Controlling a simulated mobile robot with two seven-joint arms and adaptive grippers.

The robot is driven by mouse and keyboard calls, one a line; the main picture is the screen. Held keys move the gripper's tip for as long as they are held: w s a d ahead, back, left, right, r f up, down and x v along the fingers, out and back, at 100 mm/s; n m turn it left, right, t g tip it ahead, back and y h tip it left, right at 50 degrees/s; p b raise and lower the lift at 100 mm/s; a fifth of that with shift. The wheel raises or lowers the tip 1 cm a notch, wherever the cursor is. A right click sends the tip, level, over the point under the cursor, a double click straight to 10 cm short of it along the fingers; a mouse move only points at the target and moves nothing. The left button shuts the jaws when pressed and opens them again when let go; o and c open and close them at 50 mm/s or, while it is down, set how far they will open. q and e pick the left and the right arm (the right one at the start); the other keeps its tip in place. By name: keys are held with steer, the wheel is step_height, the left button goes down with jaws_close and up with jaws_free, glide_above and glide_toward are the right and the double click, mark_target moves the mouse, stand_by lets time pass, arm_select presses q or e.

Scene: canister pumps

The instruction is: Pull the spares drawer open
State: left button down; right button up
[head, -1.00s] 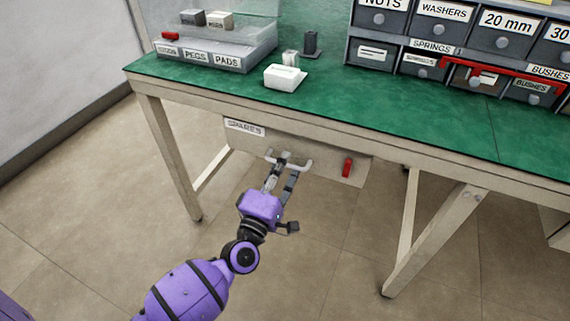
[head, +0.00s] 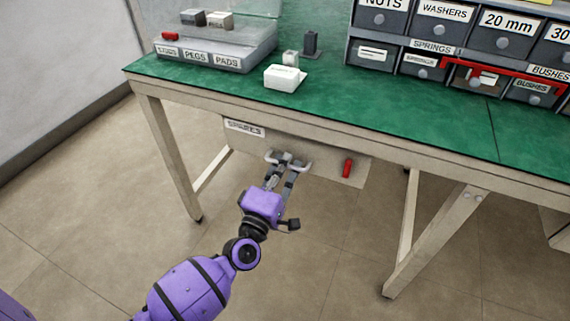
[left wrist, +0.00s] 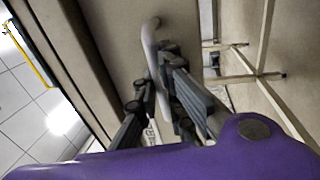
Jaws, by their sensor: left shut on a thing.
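The spares drawer (head: 325,162) is a beige front under the green bench top, with a "SPARES" label at its left end. It looks closed under the bench. Its pale bar handle (head: 302,165) sits at the middle of the front. My left gripper (head: 285,163) is shut on this handle, with a finger on either side of the bar. In the left wrist view, the handle (left wrist: 150,45) runs up from between the fingers (left wrist: 155,82) along the drawer front. A red piece (head: 347,168) is on the front to the right of the handle. My right gripper is not in view.
The green bench top (head: 340,105) carries a grey tray labelled "PEGS" and "PADS" (head: 215,62), a white box (head: 285,77) and a labelled drawer cabinet (head: 460,45). Bench legs (head: 172,155) stand at either side. The floor in front is clear.

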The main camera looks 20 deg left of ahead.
arm_select(q)
steer(key=s+p, duration=0.3)
steer(key=s, duration=2.3)
steer(key=shift+a, duration=0.4)
steer(key=c, duration=1.9)
jaws_free()
steer(key=shift+o, duration=0.3)
steer(key=s+f, duration=0.2)
steer(key=s, duration=0.9)
steer(key=shift+s+a+f, duration=0.2)
steer(key=shift+s+a, duration=0.05)
steer(key=shift+s, duration=0.15)
